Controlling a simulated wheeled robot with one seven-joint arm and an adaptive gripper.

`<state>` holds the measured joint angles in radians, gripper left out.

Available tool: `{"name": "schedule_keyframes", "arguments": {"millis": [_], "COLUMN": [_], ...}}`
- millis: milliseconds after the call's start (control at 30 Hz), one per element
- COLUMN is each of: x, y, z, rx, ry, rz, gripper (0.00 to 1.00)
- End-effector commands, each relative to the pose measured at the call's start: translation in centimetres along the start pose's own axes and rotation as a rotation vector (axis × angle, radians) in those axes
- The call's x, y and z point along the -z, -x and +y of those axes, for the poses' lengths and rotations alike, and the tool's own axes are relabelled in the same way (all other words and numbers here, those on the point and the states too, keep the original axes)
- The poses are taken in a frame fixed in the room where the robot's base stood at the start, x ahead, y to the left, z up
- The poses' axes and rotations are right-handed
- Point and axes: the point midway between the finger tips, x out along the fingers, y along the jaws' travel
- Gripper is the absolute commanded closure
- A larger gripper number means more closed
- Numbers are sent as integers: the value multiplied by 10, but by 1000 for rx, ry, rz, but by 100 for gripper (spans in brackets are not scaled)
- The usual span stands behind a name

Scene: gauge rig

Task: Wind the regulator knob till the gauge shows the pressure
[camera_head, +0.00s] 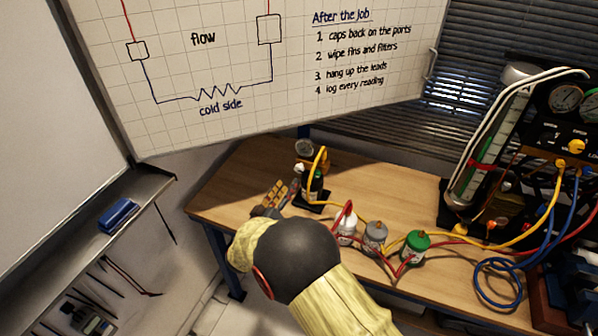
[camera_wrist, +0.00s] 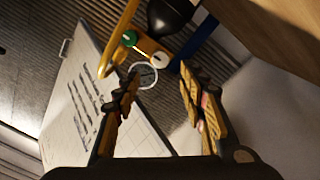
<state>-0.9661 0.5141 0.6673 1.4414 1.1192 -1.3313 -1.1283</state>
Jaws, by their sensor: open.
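My gripper (camera_head: 281,192) is just left of this unit, partly hidden by my arm. In the wrist view my gripper (camera_wrist: 157,78) is open, with nothing between its fingers. Beyond the fingertips are a green knob (camera_wrist: 130,38), a small white knob (camera_wrist: 160,57), a pale ring (camera_wrist: 145,75) and a black bulb-shaped part (camera_wrist: 170,14). I cannot tell which part is the regulator knob.
White, grey and green canisters (camera_head: 416,243) with red hoses stand right of the unit. A gauge panel with a yellow knob (camera_head: 577,146) and coiled blue hose (camera_head: 498,283) fill the right. A whiteboard (camera_head: 280,80) hangs behind. The table's left end (camera_head: 225,195) is clear.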

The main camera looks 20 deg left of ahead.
Motion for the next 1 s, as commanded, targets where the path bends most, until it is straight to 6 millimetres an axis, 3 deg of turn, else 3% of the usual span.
{"name": "schedule_keyframes", "arguments": {"millis": [500, 933, 1000], "x": [-3, -1, -1], "y": [-67, -77, -77], "z": [-2, -1, -1], "rx": [4, 6, 6], "ry": [7, 7, 7], "rz": [-3, -1, -1], "gripper": [58, 58, 62]}}
